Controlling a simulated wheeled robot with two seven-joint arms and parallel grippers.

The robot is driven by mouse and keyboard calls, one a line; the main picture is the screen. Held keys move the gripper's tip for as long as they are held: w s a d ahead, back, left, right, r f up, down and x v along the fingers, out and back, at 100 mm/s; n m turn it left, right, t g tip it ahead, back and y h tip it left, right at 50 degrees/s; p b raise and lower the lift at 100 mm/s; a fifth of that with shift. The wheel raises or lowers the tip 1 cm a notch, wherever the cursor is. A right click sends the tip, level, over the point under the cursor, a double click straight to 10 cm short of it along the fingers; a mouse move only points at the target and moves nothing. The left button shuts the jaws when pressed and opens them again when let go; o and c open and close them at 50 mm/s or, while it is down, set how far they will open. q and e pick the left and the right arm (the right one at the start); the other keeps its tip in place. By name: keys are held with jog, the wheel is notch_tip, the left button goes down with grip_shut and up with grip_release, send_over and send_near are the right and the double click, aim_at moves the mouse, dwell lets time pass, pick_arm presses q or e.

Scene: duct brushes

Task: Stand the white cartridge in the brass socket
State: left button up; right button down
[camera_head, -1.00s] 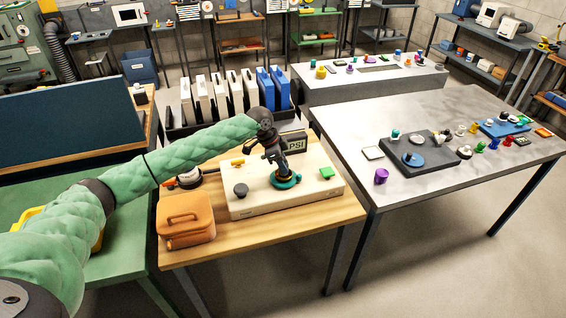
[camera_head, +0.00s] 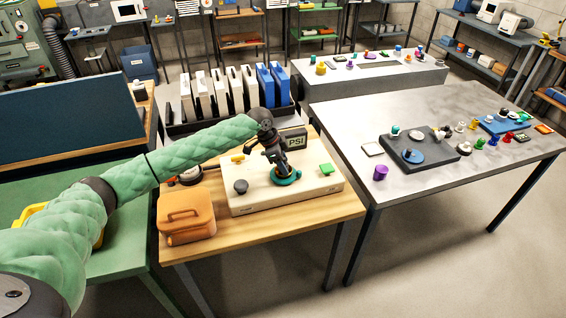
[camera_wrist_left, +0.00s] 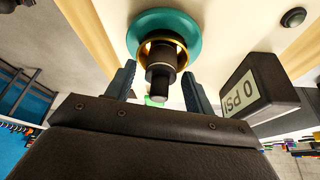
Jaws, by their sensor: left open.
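My left gripper (camera_head: 277,160) is over the cream panel (camera_head: 246,203) on the wooden table, pointing down at a teal ring (camera_head: 290,179). In the left wrist view its two fingers (camera_wrist_left: 158,82) stand apart, either side of a dark stepped cylinder (camera_wrist_left: 158,78), with gaps showing. The cylinder stands inside a brass ring (camera_wrist_left: 180,52) set in the teal ring (camera_wrist_left: 137,33); this may be the brass socket. I cannot pick out the white cartridge for certain; tall white slabs (camera_head: 217,92) stand in a black rack behind. My right gripper is not in view.
A PSI display (camera_head: 295,142) stands close beside the gripper. The panel also bears a dark knob (camera_head: 240,187) and a green piece (camera_head: 326,169). An orange case (camera_head: 186,216) sits at front left.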

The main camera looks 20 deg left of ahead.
pick_arm(q)
jog(key=shift+a+r, duration=0.1)
jog(key=shift+r, duration=0.35)
jog(key=b+v, duration=0.3)
jog(key=v, duration=0.8)
jog(key=shift+r+b, duration=0.3)
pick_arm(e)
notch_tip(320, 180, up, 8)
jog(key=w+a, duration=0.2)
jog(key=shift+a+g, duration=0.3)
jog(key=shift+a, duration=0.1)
pick_arm(q)
jog(key=shift+a, duration=0.15)
